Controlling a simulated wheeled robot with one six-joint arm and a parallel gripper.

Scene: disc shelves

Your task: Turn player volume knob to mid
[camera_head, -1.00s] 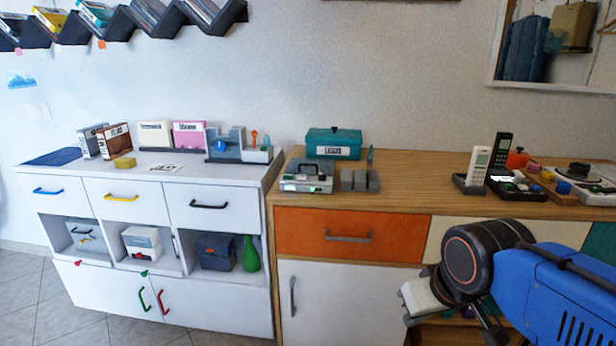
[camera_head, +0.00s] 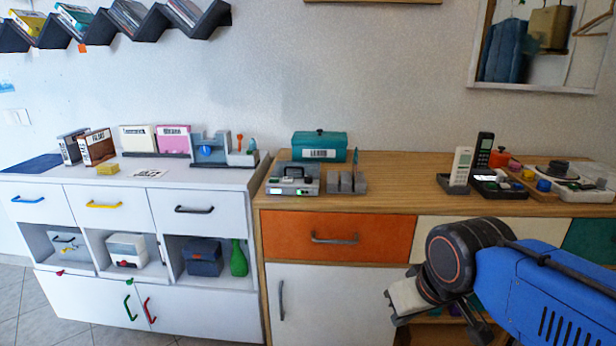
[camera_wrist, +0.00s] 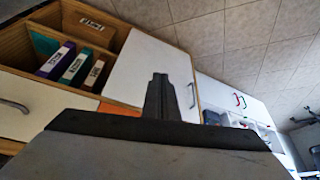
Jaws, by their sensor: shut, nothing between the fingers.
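A grey player-like device (camera_head: 293,179) with a dark handle and a small green light sits on the wooden cabinet top, near its left end. Its knobs are too small to make out. My gripper (camera_head: 398,322) is low at the right in the head view, in front of the wooden cabinet and well away from the device. In the wrist view the fingers of my gripper (camera_wrist: 160,98) are together and empty, with cabinet fronts and tiled floor behind them.
A teal box (camera_head: 320,147) stands behind the device and a grey block holder (camera_head: 347,182) is at its right. Phones (camera_head: 461,168) and small items crowd the right of the top. A white cabinet (camera_head: 100,190) stands at the left. The wooden top between holder and phones is clear.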

